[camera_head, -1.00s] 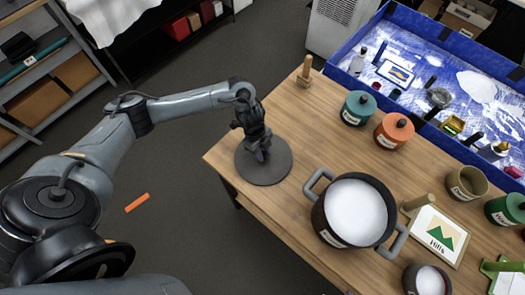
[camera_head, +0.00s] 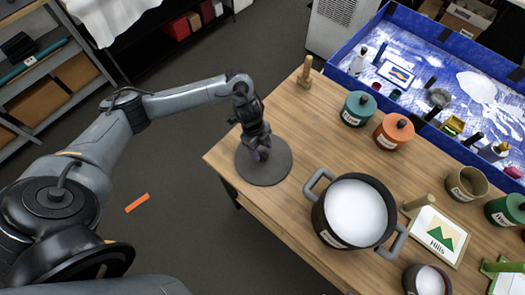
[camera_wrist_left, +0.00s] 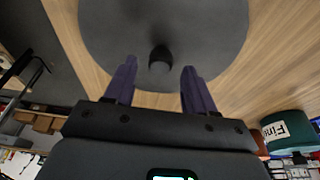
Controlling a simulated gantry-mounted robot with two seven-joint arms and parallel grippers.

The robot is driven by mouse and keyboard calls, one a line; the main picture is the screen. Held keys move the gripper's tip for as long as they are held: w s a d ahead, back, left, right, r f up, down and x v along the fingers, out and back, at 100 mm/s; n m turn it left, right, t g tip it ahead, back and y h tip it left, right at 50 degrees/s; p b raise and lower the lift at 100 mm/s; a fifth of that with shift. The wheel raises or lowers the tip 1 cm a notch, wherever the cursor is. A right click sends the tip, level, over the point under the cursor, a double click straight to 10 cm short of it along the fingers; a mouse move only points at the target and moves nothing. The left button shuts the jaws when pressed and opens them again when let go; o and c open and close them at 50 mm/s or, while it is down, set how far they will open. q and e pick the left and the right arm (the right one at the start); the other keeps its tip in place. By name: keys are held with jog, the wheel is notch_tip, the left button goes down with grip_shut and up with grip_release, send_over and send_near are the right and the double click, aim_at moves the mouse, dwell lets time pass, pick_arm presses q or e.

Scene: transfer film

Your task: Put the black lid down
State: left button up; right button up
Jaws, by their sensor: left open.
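The black lid (camera_head: 265,172) is a round dark disc lying on the wooden table near its left corner. It also shows in the left wrist view (camera_wrist_left: 215,35), with its small knob (camera_wrist_left: 160,62) standing between my fingers. My left gripper (camera_head: 260,153) is over the lid. In the left wrist view its two purple fingertips (camera_wrist_left: 160,75) are spread apart on either side of the knob, with a gap to it. The large dark pot (camera_head: 328,228) with grey handles and white contents stands uncovered to the right of the lid. My right gripper is not in view.
Teal (camera_head: 358,108) and orange (camera_head: 393,131) lidded pots stand behind. A wooden stamp-like tool (camera_head: 305,73) stands at the table's back corner. A framed Hills picture (camera_head: 435,235) and a blue-rimmed tray (camera_head: 372,27) are at the right. The table's left edge is close to the lid.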

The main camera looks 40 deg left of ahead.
pick_arm(q)
jog(key=p+v, duration=0.1)
jog(key=v, duration=0.8)
jog(key=shift+r, duration=0.25)
jog(key=shift+a, duration=0.15)
